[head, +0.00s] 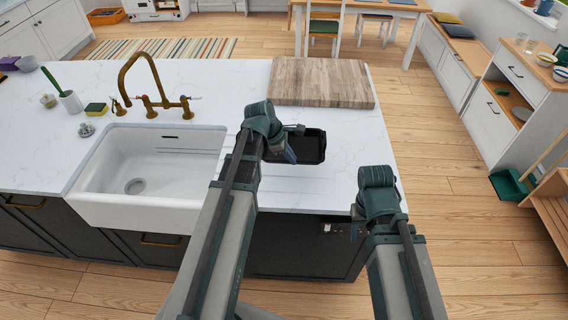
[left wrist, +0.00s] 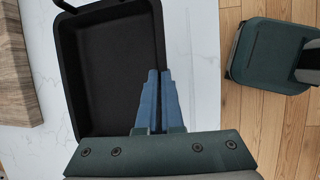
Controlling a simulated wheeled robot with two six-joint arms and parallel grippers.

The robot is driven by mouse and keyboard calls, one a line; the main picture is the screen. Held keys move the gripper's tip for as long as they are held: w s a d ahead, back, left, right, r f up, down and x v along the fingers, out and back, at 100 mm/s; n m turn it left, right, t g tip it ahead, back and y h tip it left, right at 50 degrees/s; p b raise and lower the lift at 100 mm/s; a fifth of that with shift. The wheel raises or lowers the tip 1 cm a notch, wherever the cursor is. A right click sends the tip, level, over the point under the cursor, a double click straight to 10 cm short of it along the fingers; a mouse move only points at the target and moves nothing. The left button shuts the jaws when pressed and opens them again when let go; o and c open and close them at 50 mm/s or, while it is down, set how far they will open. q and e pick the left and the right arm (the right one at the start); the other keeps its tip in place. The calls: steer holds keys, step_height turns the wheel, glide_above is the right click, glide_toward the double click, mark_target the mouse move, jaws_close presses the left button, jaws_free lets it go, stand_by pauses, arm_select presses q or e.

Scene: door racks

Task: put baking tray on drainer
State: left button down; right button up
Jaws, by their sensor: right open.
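The black baking tray (head: 312,147) is over the white counter to the right of the sink, its open side up. It fills much of the left wrist view (left wrist: 110,65). My left gripper (head: 290,156) is at the tray's near edge. Its blue fingers (left wrist: 160,100) are close together, with the tray's side wall running between them. I cannot tell whether the tray touches the counter. The grooved drainer (head: 285,186) is in the counter beside the sink, partly hidden by my left arm. My right gripper (head: 356,228) is open and empty by the counter's front right corner, its fingers mostly hidden.
The white sink (head: 150,165) with a brass tap (head: 150,88) is to the left. A wooden board (head: 322,82) lies behind the tray. Bare counter lies right of the tray.

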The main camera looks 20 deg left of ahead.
arm_select(q)
steer(key=shift+f+b, duration=4.85)
steer(key=shift+f, duration=0.1)
steer(key=shift+f, duration=0.2)
steer(key=c, duration=1.1)
jaws_free()
steer(key=shift+r, duration=0.1)
steer(key=shift+r, duration=0.15)
